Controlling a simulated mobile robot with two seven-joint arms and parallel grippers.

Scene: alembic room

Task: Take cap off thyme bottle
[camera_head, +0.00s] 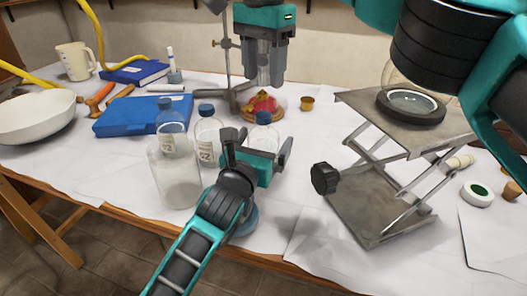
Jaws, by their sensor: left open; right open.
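Three clear bottles with blue caps stand near the table's middle: one at the left (170,128), one in the centre (208,133) and one at the right (263,131). Their labels are too small to read, so I cannot tell which is thyme. The right bottle's blue cap (263,117) is on. My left gripper (258,141) is open, with its fingers on either side of the right bottle in the picture; contact is unclear. The gripper hides that bottle's lower part. My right gripper (265,78) is open, pointing down above and behind the right bottle's cap.
A frosted jar (177,182) stands left of my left arm. A metal lab jack (375,205) stands at the right, with a black knob (325,179) facing the bottles. A blue case (125,117) and white bowl (35,118) lie left. A stand (229,60) rises behind.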

